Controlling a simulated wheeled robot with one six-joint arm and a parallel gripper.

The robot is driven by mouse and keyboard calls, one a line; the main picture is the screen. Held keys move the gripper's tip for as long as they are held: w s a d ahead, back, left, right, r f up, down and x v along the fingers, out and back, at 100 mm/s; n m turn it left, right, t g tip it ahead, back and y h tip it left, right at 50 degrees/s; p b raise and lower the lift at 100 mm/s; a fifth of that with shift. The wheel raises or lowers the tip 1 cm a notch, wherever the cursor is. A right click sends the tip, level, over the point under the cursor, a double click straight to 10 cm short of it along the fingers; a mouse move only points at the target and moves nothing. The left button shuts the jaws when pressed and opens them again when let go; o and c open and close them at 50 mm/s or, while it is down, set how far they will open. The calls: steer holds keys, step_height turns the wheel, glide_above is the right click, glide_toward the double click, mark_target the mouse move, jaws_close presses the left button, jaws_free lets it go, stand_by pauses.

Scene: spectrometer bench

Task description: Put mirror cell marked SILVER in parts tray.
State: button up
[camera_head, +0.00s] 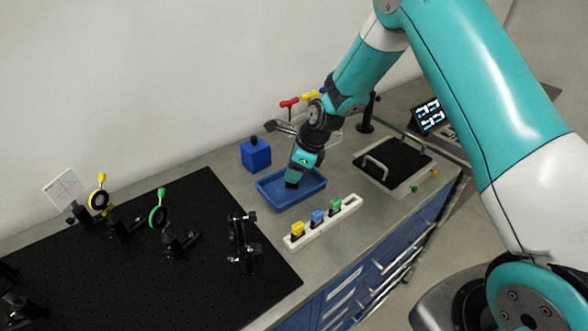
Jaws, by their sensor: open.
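The blue parts tray (311,196) sits on the grey bench right of the black breadboard. A round cell with a yellow rim (99,200) and one with a green rim (157,217) stand upright in mounts on the breadboard. No SILVER marking can be read, so I cannot tell which part bears it.
A white rack (322,224) with yellow, blue and green pieces stands in front of the tray. A blue box (256,155) is behind it. A black-topped plate with handles (392,165) lies to the right. A dark mount (243,243) stands near the breadboard's right edge.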

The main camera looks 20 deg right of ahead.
steer(key=b+v, duration=0.3)
steer(key=v, duration=0.8)
steer(key=s+a+r+n+g, duration=0.1)
steer(key=s+a+r+n, duration=0.2)
steer(key=s+r+n, duration=0.3)
steer(key=s+a+r+n, duration=0.3)
steer(key=s+a+n, duration=0.1)
steer(key=s+n, duration=0.45)
steer(key=s+a+r+n+g, duration=0.1)
steer(key=s+a+r+n, duration=0.1)
steer(key=s+n, duration=1.3)
steer(key=shift+s+r+n, duration=0.25)
steer(key=shift+s+n, duration=0.05)
steer(key=shift+n, duration=0.45)
